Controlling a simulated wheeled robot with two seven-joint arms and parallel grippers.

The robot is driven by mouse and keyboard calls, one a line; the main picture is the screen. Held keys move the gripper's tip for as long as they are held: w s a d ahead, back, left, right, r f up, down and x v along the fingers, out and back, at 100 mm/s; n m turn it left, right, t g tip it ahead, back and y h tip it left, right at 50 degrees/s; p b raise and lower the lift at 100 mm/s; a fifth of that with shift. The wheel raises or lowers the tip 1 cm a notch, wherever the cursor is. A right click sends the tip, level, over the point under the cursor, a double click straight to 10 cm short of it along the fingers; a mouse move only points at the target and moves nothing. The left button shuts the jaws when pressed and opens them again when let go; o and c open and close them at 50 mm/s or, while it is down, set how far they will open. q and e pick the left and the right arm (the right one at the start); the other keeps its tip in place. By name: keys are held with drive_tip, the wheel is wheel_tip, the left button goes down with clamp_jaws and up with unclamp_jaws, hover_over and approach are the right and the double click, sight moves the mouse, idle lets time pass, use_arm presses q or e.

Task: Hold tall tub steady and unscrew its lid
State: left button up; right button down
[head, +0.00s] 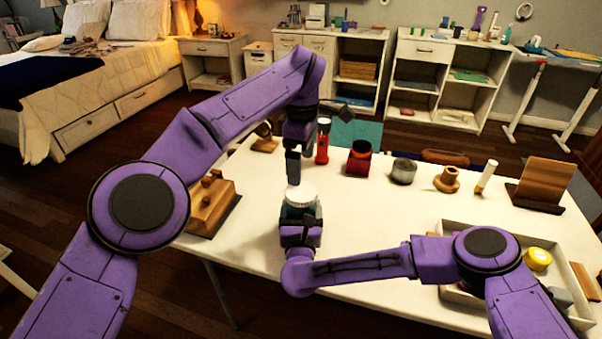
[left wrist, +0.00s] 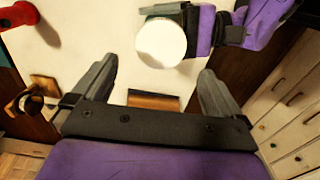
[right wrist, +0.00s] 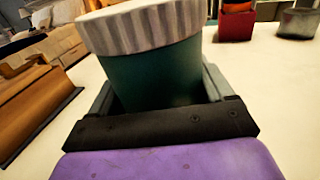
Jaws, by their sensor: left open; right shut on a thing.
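The tall tub is dark green with a white ribbed lid and stands on the white table. In the right wrist view the tub (right wrist: 160,75) sits between the fingers of my right gripper (right wrist: 158,92), which is shut on its body below the lid (right wrist: 145,25). In the head view the lid (head: 301,195) shows above my right gripper (head: 300,228). My left gripper (head: 293,170) points down above and slightly left of the lid. In the left wrist view the lid (left wrist: 161,42) lies beyond the open, empty fingers of my left gripper (left wrist: 155,90). The lid is on the tub.
On the white table (head: 370,225), a red flashlight (head: 322,142), a red box (head: 359,160) and a grey tin (head: 403,171) stand behind the tub. A wooden block (head: 210,205) lies to the left. A tray (head: 460,228) with loose things is at the right.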

sight(302, 190)
use_arm(q)
wheel_tip(302, 190, down, 8)
drive_tip(key=shift+r, duration=0.1)
drive_tip(key=c, duration=1)
drive_tip(key=n, duration=0.4)
drive_tip(key=shift+c, duration=0.2)
drive_tip(key=n, duration=0.3)
drive_tip(key=shift+n, duration=0.4)
drive_tip(key=n, duration=0.5)
drive_tip(key=shift+n, duration=0.4)
drive_tip(key=n, duration=0.9)
use_arm(e)
drive_tip(key=shift+a, duration=0.1)
use_arm(q)
drive_tip(key=n, duration=0.3)
drive_tip(key=shift+d, duration=0.1)
drive_tip(key=n, duration=0.6)
drive_tip(key=shift+r, duration=0.1)
drive_tip(key=n, duration=0.4)
drive_tip(key=shift+r, duration=0.1)
